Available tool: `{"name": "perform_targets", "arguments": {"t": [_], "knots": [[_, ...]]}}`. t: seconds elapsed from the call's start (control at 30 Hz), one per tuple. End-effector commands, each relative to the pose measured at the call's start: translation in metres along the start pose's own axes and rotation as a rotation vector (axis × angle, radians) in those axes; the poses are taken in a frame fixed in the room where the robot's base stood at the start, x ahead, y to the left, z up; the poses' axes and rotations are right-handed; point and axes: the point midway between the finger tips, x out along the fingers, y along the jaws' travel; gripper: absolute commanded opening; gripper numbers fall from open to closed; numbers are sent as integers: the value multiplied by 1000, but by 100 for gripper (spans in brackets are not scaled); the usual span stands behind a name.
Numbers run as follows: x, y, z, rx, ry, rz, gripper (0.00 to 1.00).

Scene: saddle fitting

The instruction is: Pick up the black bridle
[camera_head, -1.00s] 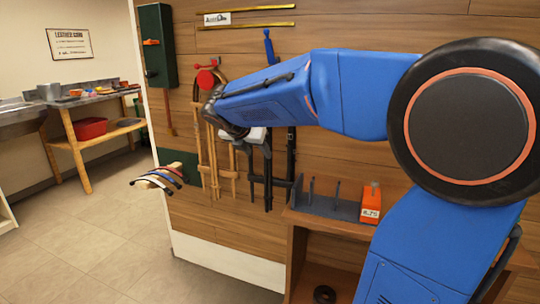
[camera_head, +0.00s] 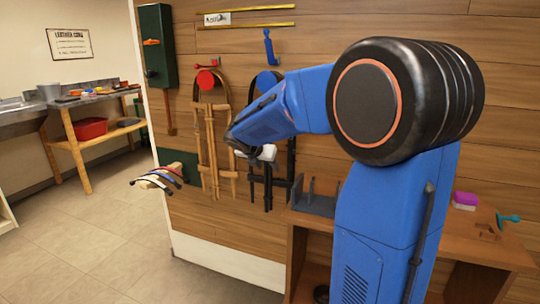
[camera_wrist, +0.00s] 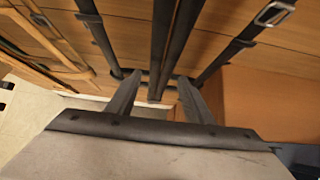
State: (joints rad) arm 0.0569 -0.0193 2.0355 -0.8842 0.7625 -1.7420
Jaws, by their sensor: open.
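The black bridle (camera_head: 268,190) hangs on the wooden wall panel from a round blue holder (camera_head: 267,82). Its upper part is partly hidden behind my arm. My gripper (camera_head: 263,154) is in front of its middle. In the wrist view, the fingers of my gripper (camera_wrist: 159,82) are apart, one on each side of the bridle's two close central black straps (camera_wrist: 162,45). A short cross strap shows near the fingertips. I cannot tell how deep the straps sit between the fingers. Outer black straps with buckles run on both sides.
A tan bridle (camera_head: 211,130) hangs just left on a red holder (camera_head: 205,78). A wooden bench (camera_head: 450,238) stands at lower right, with a dark rack (camera_head: 315,205) and a purple-topped brush (camera_head: 466,200). Striped straps on a block (camera_head: 158,178) stick out at left. The floor at left is clear.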

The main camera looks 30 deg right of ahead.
Motion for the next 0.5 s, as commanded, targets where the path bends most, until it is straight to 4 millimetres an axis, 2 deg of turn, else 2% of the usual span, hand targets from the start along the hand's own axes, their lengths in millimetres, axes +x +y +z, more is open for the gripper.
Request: {"name": "perform_targets", "arguments": {"t": [0.23, 0.5], "knots": [[34, 2, -2, 0, 2, -1, 47], [40, 2, -2, 1, 1, 0, 47]]}}
